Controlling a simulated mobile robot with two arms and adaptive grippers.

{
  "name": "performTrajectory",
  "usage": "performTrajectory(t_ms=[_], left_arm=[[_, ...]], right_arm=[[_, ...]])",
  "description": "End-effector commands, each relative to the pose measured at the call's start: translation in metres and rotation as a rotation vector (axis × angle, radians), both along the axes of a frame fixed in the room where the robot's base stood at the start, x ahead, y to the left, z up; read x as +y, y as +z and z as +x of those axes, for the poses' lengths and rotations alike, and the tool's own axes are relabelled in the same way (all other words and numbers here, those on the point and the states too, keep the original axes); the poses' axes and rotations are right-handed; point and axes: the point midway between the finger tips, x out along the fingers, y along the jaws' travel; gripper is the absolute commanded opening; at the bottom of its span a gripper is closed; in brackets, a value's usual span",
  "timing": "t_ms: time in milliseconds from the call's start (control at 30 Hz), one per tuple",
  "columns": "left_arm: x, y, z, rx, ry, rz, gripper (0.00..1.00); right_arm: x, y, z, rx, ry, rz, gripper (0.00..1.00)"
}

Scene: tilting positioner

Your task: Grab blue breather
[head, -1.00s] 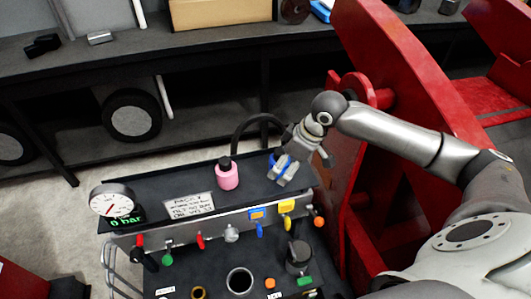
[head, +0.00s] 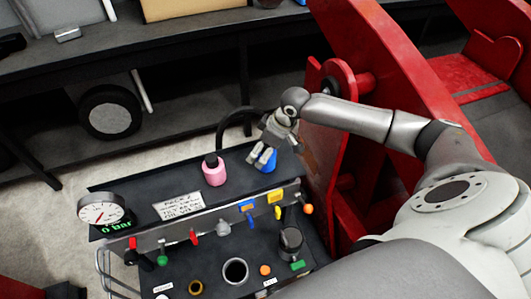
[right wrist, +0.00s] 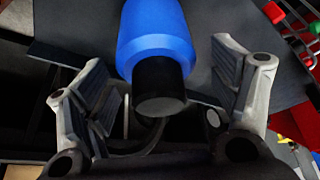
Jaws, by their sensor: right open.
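The blue breather (head: 268,165) stands on the dark top shelf of the panel, to the right of a pink bottle. In the right wrist view the blue breather (right wrist: 158,40) shows large, with a black end toward the camera. My right gripper (head: 257,157) is open at the blue breather and partly covers it in the head view. In the right wrist view its two fingers (right wrist: 165,90) are spread apart, one on each side of the black end. I cannot tell whether either finger touches it. My left gripper is not in view.
A pink bottle (head: 214,171) with a black cap stands left on the same shelf. A pressure gauge (head: 101,209) sits at the shelf's left end. Coloured valve handles line the panel front. A large red frame (head: 385,75) rises close on the right.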

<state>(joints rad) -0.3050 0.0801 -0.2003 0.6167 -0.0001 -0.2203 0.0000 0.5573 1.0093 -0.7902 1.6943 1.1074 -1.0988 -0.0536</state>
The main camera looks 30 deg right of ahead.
Motion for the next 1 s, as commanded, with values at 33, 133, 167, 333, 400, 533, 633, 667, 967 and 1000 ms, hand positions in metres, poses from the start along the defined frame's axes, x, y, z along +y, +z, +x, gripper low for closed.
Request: performTrajectory(t_ms=[33,133,167,333,400,533,633,667,967,1000], left_arm=[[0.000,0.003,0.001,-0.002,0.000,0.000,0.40],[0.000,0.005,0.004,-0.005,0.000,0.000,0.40],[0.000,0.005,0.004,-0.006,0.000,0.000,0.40],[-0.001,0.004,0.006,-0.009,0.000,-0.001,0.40],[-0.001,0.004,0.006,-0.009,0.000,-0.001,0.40],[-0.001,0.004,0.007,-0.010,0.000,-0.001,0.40],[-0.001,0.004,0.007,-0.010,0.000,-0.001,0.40],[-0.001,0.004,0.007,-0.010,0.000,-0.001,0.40],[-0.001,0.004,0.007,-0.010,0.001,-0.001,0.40],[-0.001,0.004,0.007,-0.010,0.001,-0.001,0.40]], right_arm=[[0.001,-0.004,0.003,-0.001,-0.001,0.001,0.82],[0.003,-0.012,0.005,-0.001,0.001,-0.001,0.82],[0.003,-0.014,0.005,-0.001,0.001,-0.001,0.82],[0.003,-0.015,0.006,-0.002,0.001,-0.002,0.82],[0.003,-0.015,0.006,-0.002,0.001,-0.002,0.80],[0.003,-0.015,0.006,-0.002,0.000,-0.001,0.64],[0.003,-0.015,0.006,-0.002,0.000,-0.001,0.51],[0.003,-0.015,0.006,-0.002,0.000,-0.001,0.47],[0.003,-0.014,0.006,-0.004,0.000,-0.001,0.26],[0.003,-0.014,0.006,-0.004,0.000,-0.001,0.26]])
